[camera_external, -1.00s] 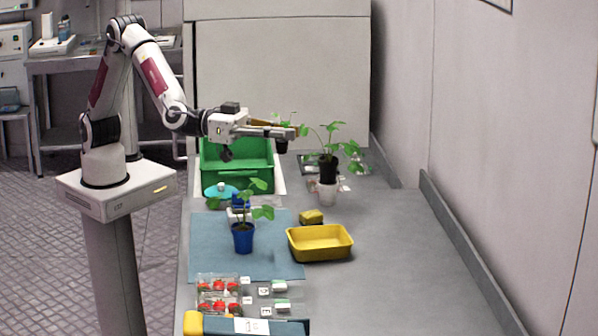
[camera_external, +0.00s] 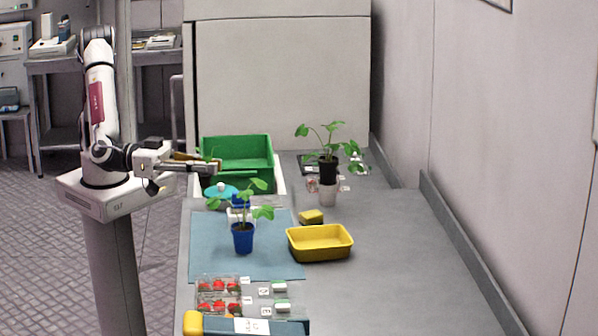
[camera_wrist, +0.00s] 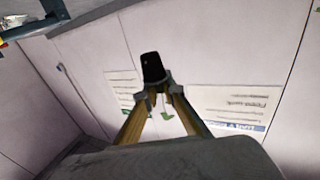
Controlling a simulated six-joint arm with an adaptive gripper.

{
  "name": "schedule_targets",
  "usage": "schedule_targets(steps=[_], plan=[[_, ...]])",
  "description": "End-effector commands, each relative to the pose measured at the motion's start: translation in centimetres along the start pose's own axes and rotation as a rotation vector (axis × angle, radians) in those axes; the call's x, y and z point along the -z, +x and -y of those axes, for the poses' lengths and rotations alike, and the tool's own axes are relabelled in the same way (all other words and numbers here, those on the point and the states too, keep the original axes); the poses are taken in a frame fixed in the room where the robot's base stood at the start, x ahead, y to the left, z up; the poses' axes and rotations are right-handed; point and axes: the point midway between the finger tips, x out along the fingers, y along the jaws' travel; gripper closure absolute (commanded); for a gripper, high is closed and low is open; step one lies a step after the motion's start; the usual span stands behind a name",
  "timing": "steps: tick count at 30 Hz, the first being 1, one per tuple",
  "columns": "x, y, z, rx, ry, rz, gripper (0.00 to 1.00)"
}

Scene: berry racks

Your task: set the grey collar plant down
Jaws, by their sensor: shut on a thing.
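My gripper (camera_external: 210,168) is shut on a small plant in a dark pot, held in the air near the green crate's left front. In the wrist view the black pot (camera_wrist: 153,68) sits at the tips of my gripper (camera_wrist: 156,88), with a bit of green leaf (camera_wrist: 168,117) below. I cannot make out a grey collar on it; the fingertips cover that part. A second plant stands in a black pot (camera_external: 328,172) at the back right. A third stands in a blue pot (camera_external: 243,238) on the blue mat (camera_external: 210,262).
A green crate (camera_external: 237,148) stands at the back. A yellow tray (camera_external: 320,254) and yellow block (camera_external: 311,217) lie right of the mat. A teal-lidded thing (camera_external: 220,191) and strawberry punnets (camera_external: 218,284) are nearby. The bench's right side is clear.

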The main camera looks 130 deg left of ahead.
Motion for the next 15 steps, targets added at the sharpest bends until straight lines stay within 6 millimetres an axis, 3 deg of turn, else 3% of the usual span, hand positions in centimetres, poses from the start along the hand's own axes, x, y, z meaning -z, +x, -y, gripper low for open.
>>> schedule_targets(steps=[15], plan=[[-9.4, 0.1, 0.1, 0.000, 0.003, 0.002, 1.00]])
